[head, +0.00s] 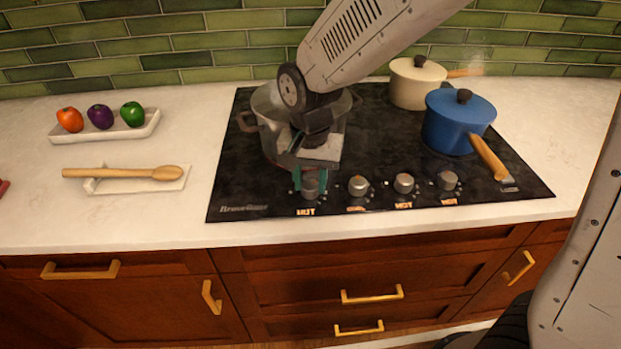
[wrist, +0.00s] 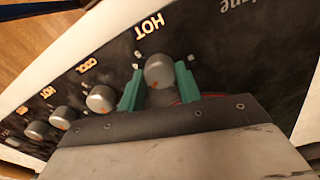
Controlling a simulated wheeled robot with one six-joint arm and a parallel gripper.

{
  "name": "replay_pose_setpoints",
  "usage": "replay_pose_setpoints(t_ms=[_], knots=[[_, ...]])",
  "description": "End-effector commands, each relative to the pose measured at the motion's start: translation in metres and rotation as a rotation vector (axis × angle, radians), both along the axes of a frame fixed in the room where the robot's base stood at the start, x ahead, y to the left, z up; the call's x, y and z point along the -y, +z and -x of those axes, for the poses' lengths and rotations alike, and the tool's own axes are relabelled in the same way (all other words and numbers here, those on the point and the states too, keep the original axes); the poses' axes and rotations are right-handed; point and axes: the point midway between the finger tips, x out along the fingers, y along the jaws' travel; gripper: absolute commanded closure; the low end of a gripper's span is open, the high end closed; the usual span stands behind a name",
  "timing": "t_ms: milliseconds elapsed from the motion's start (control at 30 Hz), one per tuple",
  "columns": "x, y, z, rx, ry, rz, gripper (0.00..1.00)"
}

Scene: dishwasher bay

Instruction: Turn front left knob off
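The front left knob (head: 310,188) is the leftmost of the grey knobs along the front of the black cooktop (head: 237,200). A lit "HOT" label shows by it. In the wrist view the same knob (wrist: 159,71) sits between the two green fingertips of my gripper (wrist: 158,86). A gap shows between the knob and the left finger; the right finger is very close to it, and I cannot tell if it touches. In the head view my gripper (head: 310,180) reaches down over the knob with its fingers apart, one on each side.
The neighbouring knob (head: 358,186) has a "COOL" label; the two farther right read "HOT". A grey pot (head: 268,105) stands behind my gripper, partly hidden. A blue pot (head: 458,122) and a cream pot (head: 416,84) stand at right. A spoon (head: 120,173) lies on the left counter.

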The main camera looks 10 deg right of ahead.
Motion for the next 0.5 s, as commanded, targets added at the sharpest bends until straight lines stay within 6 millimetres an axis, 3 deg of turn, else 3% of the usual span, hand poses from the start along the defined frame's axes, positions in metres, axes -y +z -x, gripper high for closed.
replay_pose_setpoints(t_ms=[500], knots=[[-0.0002,0.0004,-0.0001,0.0,0.138,0.0,0.89]])
